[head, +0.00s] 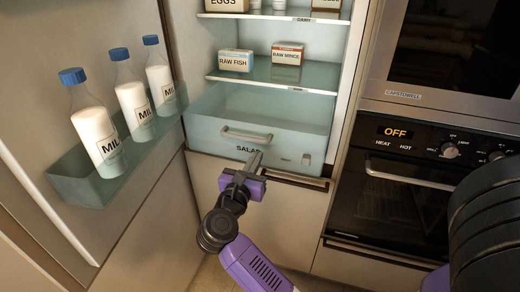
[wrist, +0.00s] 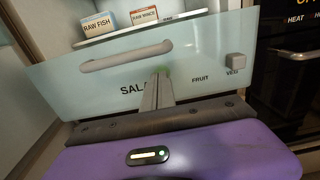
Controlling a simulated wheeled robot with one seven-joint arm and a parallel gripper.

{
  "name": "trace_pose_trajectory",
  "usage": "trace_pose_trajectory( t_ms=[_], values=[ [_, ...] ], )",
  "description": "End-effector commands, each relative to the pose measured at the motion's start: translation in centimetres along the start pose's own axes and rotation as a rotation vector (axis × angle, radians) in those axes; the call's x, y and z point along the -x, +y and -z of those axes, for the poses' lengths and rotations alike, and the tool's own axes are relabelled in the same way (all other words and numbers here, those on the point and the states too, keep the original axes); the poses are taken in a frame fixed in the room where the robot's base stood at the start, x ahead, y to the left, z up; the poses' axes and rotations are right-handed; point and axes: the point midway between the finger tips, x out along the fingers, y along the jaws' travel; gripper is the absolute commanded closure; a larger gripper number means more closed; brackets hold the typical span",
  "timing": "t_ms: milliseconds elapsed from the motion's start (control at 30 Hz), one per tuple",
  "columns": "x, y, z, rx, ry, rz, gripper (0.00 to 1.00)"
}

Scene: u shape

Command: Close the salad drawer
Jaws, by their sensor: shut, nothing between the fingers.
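The salad drawer (head: 290,145) is a pale translucent box at the bottom of the open fridge. It stands pulled out, with its inside visible from above. Its front panel (wrist: 210,60) carries a bar handle (head: 247,134), the label SALAD and a small slider knob (wrist: 236,61). My gripper (head: 256,156) is shut and empty, its fingers pointing at the drawer front just below the handle. In the wrist view the fingertips (wrist: 160,82) overlap the panel between the SALAD and FRUIT labels. I cannot tell whether they touch it.
The fridge door stands open at the left, with a door shelf (head: 85,185) holding three milk bottles (head: 133,100). A shelf above the drawer holds raw fish (head: 236,60) and raw mince (head: 287,54) boxes. A black oven (head: 400,180) stands at the right.

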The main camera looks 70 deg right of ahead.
Motion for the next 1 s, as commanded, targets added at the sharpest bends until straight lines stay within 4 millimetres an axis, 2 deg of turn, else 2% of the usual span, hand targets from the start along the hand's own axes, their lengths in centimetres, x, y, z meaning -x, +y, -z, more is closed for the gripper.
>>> trace_pose_trajectory(
  t_ms=[100,300,767,1000],
  values=[
    [-1.9,0.0,-0.2,0.001,0.001,0.001,1.00],
    [-3.5,0.0,0.0,0.001,0.000,0.000,1.00],
    [-3.9,0.0,0.0,0.001,0.000,-0.001,1.00],
    [-5.8,0.0,0.0,-0.001,0.000,0.001,1.00]
  ],
)
